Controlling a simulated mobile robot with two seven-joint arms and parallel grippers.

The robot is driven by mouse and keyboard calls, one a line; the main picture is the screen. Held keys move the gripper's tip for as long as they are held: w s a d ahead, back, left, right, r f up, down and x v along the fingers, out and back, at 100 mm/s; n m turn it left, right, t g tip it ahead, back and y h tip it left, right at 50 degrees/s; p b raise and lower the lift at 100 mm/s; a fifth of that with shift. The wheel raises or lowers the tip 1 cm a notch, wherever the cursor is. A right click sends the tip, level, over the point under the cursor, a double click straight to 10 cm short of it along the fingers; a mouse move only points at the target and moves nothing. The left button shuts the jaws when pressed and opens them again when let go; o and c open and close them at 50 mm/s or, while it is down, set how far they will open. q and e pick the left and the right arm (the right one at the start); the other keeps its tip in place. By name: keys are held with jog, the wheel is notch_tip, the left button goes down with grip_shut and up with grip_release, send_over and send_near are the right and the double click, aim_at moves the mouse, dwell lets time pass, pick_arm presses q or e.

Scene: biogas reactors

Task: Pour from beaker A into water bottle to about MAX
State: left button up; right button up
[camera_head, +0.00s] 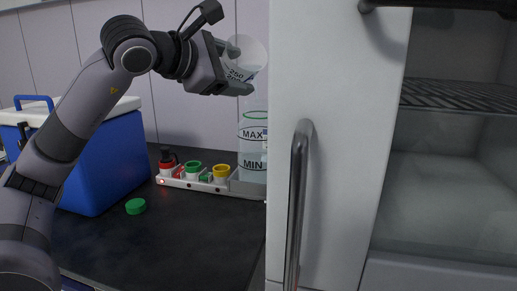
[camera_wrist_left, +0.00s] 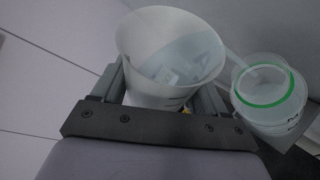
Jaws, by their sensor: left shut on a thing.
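My left gripper (camera_head: 238,70) is shut on a clear beaker (camera_head: 250,57) with volume marks, held above and slightly left of the water bottle. The beaker looks tilted, its mouth up and to the right. The wrist view shows the beaker (camera_wrist_left: 170,55) between the fingers, with pale see-through contents. The water bottle (camera_head: 252,160) stands upright, clear, with MAX and MIN marks and a green ring at its neck; its level is hard to read. In the wrist view the open bottle (camera_wrist_left: 268,95) is right of the beaker. A faint pale band lies between them; I cannot tell whether it is liquid.
A grey rack (camera_head: 236,187) holds red-, green- and yellow-topped containers beside the bottle. A green cap (camera_head: 135,206) lies on the dark counter (camera_head: 190,240). A blue cooler box (camera_head: 105,160) stands left. A white cabinet door (camera_head: 335,150) with a metal handle closely borders the bottle's right.

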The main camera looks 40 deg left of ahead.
pick_arm(q)
jog(key=shift+f, duration=0.1)
jog(key=shift+r+m, duration=0.2)
jog(key=shift+m, duration=0.2)
jog(key=shift+f+b, duration=0.15)
jog(key=shift+b, duration=0.2)
dwell(0.3)
jog(key=shift+d+r+m+t+y, duration=0.1)
jog(key=shift+r+m+t+y, duration=0.2)
jog(key=shift+m, duration=0.2)
dwell(0.3)
jog(key=shift+f, duration=0.15)
dwell(0.3)
jog(key=shift+d+r+m+t, duration=0.15)
jog(key=shift+r+m+t, duration=0.25)
jog(key=shift+m, duration=0.4)
dwell(1.2)
jog(key=shift+f, duration=0.1)
dwell(0.7)
jog(key=shift+s+d+r+m+y, duration=0.15)
jog(key=shift+r+m+y, duration=0.1)
jog(key=shift+m+y, duration=0.2)
dwell(1.8)
